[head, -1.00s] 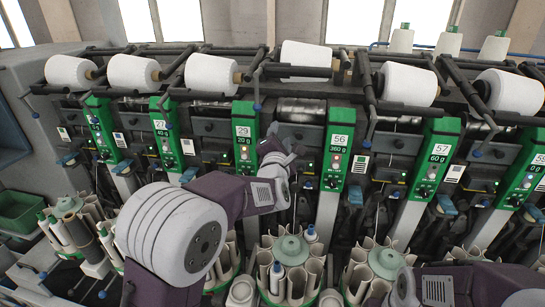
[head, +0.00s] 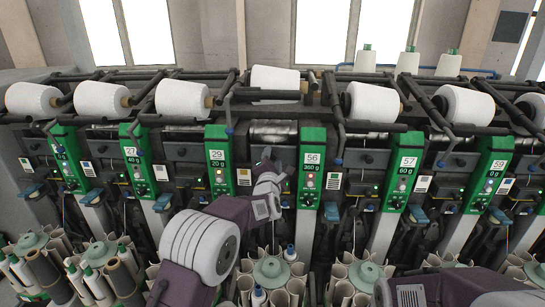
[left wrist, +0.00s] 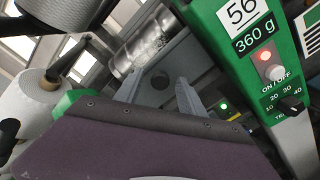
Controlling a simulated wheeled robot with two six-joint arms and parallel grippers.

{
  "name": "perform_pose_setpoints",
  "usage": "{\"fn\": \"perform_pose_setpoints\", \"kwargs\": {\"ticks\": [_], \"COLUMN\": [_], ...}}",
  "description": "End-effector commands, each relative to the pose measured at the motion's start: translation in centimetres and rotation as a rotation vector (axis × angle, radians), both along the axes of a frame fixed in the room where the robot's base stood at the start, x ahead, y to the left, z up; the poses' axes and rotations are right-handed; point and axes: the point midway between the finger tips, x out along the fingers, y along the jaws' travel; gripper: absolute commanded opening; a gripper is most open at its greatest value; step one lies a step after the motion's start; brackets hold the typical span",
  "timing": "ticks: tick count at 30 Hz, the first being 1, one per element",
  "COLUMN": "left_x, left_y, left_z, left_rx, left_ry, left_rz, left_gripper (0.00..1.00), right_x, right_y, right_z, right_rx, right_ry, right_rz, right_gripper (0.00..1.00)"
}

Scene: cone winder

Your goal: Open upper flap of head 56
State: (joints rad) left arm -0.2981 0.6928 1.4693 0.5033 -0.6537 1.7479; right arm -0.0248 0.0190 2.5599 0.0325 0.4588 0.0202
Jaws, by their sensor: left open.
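Head 56 has a green panel (head: 310,180) marked "56" and "360 g"; it also shows in the left wrist view (left wrist: 245,45). To its left, below a shiny metal drum (head: 272,131), is a dark grey plate with a round black knob (left wrist: 160,79), which I take for the upper flap. The plate looks shut and is partly hidden by my left gripper. My left gripper (head: 265,162) is open in front of it. In the left wrist view its two grey fingers (left wrist: 157,92) stand either side of the knob, with no clear contact. My right gripper is out of view.
A white yarn cone (head: 275,80) lies above on dark bars. Neighbouring green panels, 29 (head: 218,160) and 57 (head: 403,170), stand on either side. Round magazines of tubes (head: 270,272) stand below. My right arm shows at the lower right.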

Motion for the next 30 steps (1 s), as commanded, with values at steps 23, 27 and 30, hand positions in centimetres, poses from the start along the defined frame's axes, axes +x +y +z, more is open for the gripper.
{"fn": "perform_pose_setpoints", "kwargs": {"ticks": [23,27,30], "left_x": [-0.01,-0.01,-0.01], "left_y": [0.00,0.00,0.00], "left_z": [-0.07,-0.09,-0.09], "left_rx": [0.000,0.000,0.000], "left_ry": [0.001,0.001,0.001], "left_rz": [0.000,0.000,0.000], "left_gripper": [0.00,0.00,0.00], "right_x": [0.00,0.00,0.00], "right_y": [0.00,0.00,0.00], "right_z": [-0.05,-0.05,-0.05], "right_rx": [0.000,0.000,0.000], "right_ry": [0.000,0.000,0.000], "right_rz": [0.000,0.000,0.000], "right_gripper": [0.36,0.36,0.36]}}
